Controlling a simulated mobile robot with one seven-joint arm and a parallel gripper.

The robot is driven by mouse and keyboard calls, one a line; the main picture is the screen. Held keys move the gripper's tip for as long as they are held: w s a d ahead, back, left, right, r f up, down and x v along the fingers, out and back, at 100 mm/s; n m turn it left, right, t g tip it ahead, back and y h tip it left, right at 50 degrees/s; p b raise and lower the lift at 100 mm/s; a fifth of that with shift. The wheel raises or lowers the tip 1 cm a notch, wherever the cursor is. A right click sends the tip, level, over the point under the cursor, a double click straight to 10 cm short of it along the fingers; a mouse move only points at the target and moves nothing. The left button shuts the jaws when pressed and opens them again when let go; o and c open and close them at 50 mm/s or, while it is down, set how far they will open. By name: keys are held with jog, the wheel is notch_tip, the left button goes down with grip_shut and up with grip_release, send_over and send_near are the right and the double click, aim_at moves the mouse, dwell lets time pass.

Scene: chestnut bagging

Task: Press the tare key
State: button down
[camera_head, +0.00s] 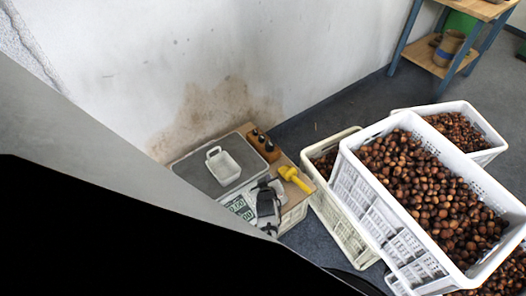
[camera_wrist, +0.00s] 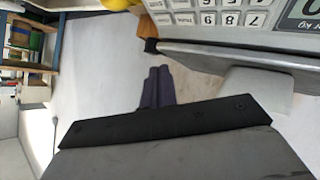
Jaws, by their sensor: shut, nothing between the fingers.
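I cannot read which key is tare. My gripper (camera_wrist: 157,72) is shut and empty, with its fingertips apart from the keys in the picture. In the head view my dark gripper (camera_head: 267,202) covers part of the keypad.
A yellow tool (camera_head: 295,178) lies on the wooden top right of the scale. A wooden block with dark knobs (camera_head: 262,143) stands behind it. White crates of chestnuts (camera_head: 352,190) fill the right side. A blue-legged bench (camera_head: 403,38) stands at the back.

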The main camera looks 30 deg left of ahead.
jog(key=shift+w+a+f+b, duration=0.1)
jog(key=shift+a+f+b, duration=0.2)
jog(key=shift+f+b, duration=0.5)
jog(key=shift+w+a+f+b, duration=0.1)
jog(key=shift+a+f+b, duration=0.15)
jog(key=shift+f+b, duration=0.6)
jog(key=shift+w+a+f+b, duration=0.1)
jog(key=shift+a+f+b, duration=0.2)
jog(key=shift+f+b, duration=0.5)
jog(key=shift+f, duration=0.25)
jog(key=shift+a+f, duration=0.1)
jog(key=shift+f, duration=0.2)
jog(key=shift+w+a+f+b, duration=0.1)
jog(key=shift+f+b, duration=0.25)
jog(key=shift+b, duration=0.25)
jog(key=shift+r, duration=0.1)
jog(key=shift+d+r+p, duration=0.25)
jog(key=shift+r+p, duration=0.4)
jog(key=shift+p, duration=0.2)
jog(key=r+p, duration=0.1)
jog(key=d+r+p, duration=0.1)
jog(key=r+p, duration=0.2)
jog(key=p, duration=0.1)
jog(key=shift+s+d+r, duration=0.25)
jog(key=shift+s+r, duration=0.1)
jog(key=shift+s, duration=0.05)
dwell(1.6)
